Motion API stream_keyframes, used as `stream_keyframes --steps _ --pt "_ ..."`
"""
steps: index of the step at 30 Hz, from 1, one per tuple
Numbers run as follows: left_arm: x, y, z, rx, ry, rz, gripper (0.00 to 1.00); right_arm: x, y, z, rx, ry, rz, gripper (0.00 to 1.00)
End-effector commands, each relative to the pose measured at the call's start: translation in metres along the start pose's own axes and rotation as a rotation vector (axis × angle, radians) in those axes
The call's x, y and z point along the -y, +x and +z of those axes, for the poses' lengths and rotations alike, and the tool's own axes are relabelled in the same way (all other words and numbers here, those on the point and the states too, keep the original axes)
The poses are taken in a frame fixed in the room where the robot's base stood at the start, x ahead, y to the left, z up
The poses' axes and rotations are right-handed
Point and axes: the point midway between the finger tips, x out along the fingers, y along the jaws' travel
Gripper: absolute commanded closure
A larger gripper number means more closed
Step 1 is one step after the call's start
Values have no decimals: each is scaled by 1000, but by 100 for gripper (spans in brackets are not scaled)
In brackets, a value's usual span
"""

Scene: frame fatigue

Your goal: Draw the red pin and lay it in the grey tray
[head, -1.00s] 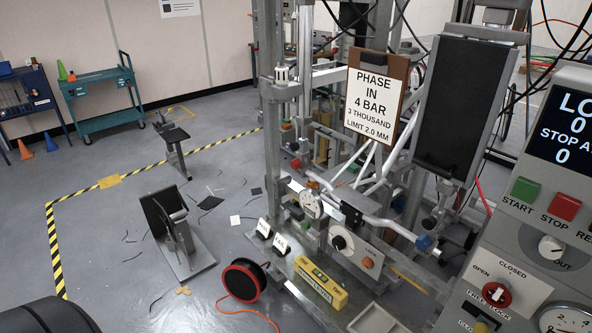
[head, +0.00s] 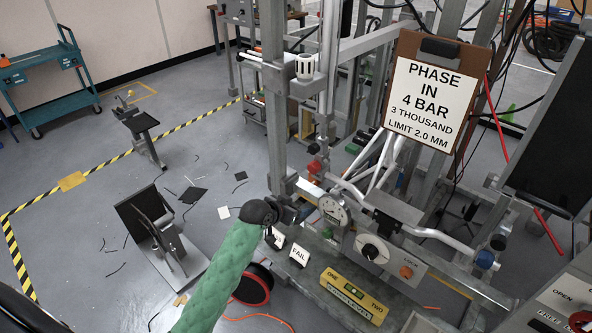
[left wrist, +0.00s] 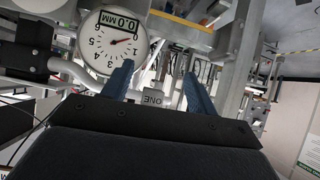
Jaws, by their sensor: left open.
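A small red knob-like part (head: 313,166) shows on the test frame, beside the upright column; I cannot tell for sure that it is the red pin. The grey tray (head: 424,321) is at the bottom edge, partly cut off. My left gripper (head: 288,212) is at the end of the green-sleeved arm, near the column's foot and left of the round dial gauge (head: 333,209). In the left wrist view its two blue fingers (left wrist: 158,92) are apart with nothing between them. The dial gauge (left wrist: 112,42) reads 0.0 mm there. My right gripper is out of view.
A clipboard sign (head: 431,95) hangs on the frame.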

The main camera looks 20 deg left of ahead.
Motion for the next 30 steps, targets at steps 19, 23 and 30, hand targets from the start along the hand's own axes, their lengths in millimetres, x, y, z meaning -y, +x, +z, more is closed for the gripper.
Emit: stream_keyframes --steps 19,23,30 --pt "11 -23 -124 -176 55 25 42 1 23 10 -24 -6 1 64" --pt "10 -5 -127 -177 54 25 42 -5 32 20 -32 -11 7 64" --pt "9 21 -131 -176 56 24 42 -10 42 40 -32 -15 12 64"
